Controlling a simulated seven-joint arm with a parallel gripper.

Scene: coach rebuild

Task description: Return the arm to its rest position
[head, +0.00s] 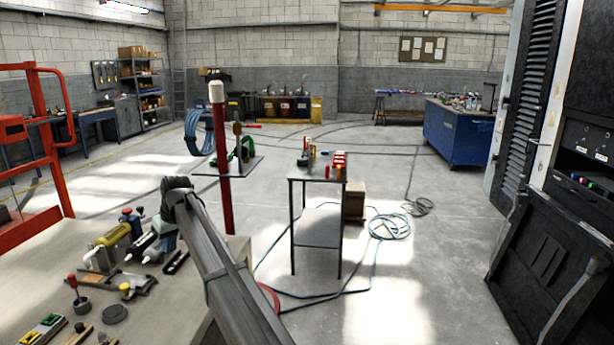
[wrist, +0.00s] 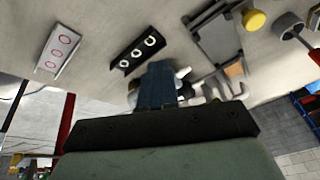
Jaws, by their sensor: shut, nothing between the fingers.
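My gripper (wrist: 158,68) shows in the wrist view as blue-grey fingers closed together, with nothing between them. In the head view my dark grey arm crosses the near workbench (head: 238,247), and the blue-grey gripper (head: 168,242) hangs below its bent end, above the bench's right part. A black strip with three pale rings (wrist: 137,52) lies just beyond the fingertips in the wrist view. It also lies right of the cartridges in the head view (head: 176,262). I cannot tell how high the fingers are above the bench.
A red-and-white post (head: 224,170) stands behind my arm. A small table (head: 318,178) stands beyond, with hoses (head: 390,227) on the floor.

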